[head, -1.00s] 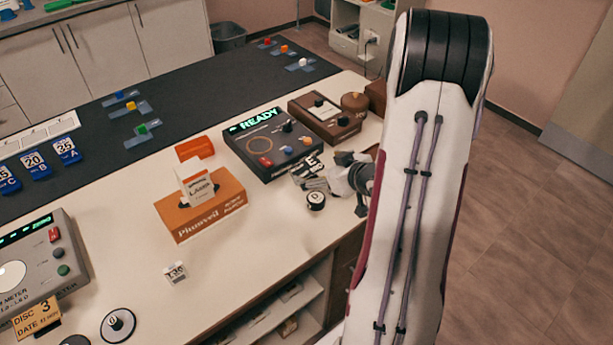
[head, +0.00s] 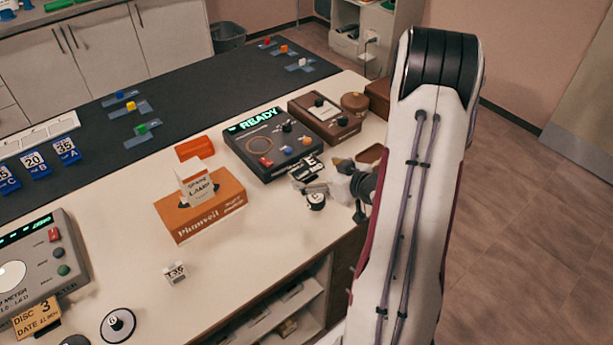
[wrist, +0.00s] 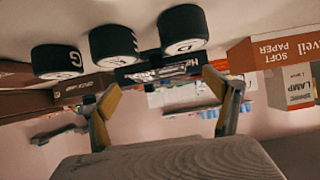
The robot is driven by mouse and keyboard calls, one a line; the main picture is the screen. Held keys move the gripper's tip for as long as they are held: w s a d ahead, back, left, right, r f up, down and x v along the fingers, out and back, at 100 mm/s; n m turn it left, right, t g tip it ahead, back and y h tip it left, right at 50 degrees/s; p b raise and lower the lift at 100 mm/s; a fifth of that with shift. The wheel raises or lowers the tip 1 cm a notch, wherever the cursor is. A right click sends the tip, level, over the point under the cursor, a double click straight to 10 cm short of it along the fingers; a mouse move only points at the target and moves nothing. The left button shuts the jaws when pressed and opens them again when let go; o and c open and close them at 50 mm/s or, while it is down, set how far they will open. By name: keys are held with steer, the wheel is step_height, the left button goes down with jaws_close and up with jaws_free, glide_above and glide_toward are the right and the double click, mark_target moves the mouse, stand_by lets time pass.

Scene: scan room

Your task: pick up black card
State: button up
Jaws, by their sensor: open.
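A dark card with white lettering (head: 308,168), which looks like the black card, stands on the white counter in front of the READY box. In the wrist view the dark lettered card (wrist: 160,70) shows between and beyond my fingertips, partly behind the black round pieces. My gripper (wrist: 160,90) is open, with one finger on each side of the card in the picture and nothing held. In the head view my gripper (head: 328,186) is close to the card on its right, and is small and partly hidden by my arm. I cannot tell whether it touches anything.
The READY box (head: 270,145) and a brown box (head: 325,118) stand behind. An orange tissue box (head: 200,208) is left.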

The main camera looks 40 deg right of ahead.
mark_target(308, 170)
steer(key=shift+w+f, duration=0.2)
steer(key=shift+w, duration=0.1)
steer(key=shift+w, duration=0.1)
steer(key=shift+x, duration=2.55)
steer(key=shift+d, duration=0.15)
steer(key=c, duration=1.3)
